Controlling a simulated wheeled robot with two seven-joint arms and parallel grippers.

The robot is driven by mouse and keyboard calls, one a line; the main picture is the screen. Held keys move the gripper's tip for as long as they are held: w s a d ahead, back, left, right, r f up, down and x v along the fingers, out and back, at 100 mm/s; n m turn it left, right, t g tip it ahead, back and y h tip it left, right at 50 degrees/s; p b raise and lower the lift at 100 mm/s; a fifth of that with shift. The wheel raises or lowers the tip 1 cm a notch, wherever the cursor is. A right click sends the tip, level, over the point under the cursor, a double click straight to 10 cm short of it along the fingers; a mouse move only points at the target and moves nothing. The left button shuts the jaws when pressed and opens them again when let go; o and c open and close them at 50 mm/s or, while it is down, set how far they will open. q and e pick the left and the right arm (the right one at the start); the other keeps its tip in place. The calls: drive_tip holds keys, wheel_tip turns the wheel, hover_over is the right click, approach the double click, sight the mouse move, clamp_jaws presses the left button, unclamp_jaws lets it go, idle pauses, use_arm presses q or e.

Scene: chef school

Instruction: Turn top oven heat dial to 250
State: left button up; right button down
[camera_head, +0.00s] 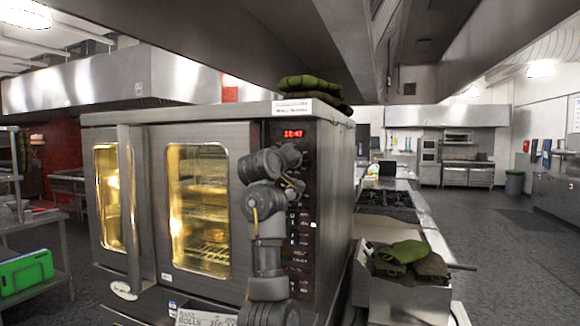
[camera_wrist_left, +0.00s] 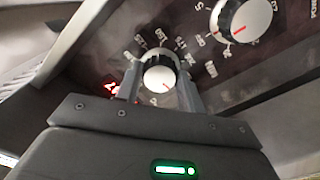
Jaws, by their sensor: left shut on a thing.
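The combination oven (camera_head: 136,210) stands in front of me, with its dark control panel (camera_head: 325,200) on the right side of its front. My left gripper (camera_head: 298,172) is at the upper part of this panel, below the red display (camera_head: 293,133). In the left wrist view my left gripper (camera_wrist_left: 158,82) is shut on a round dial (camera_wrist_left: 158,77) with a pale face, one finger on each side. The dial's red mark points to the lower right of that picture. The gripper hides this dial in the head view. My right gripper is not in view.
A second dial (camera_wrist_left: 243,18) sits close by on the panel. Green and brown cloths (camera_head: 308,84) lie on the oven top. To the right are a steel container (camera_head: 405,290) with cloths and a dark hob (camera_head: 385,204). Open floor lies farther right.

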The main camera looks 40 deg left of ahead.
use_arm(q)
drive_tip(key=shift+f+m, duration=0.1)
drive_tip(key=shift+m, duration=0.6)
drive_tip(key=o, duration=1)
drive_tip(key=shift+c, duration=0.2)
drive_tip(key=b+v, duration=0.5)
drive_tip(key=v, duration=0.5)
drive_tip(key=shift+s, duration=0.35)
drive_tip(key=shift+d, duration=0.15)
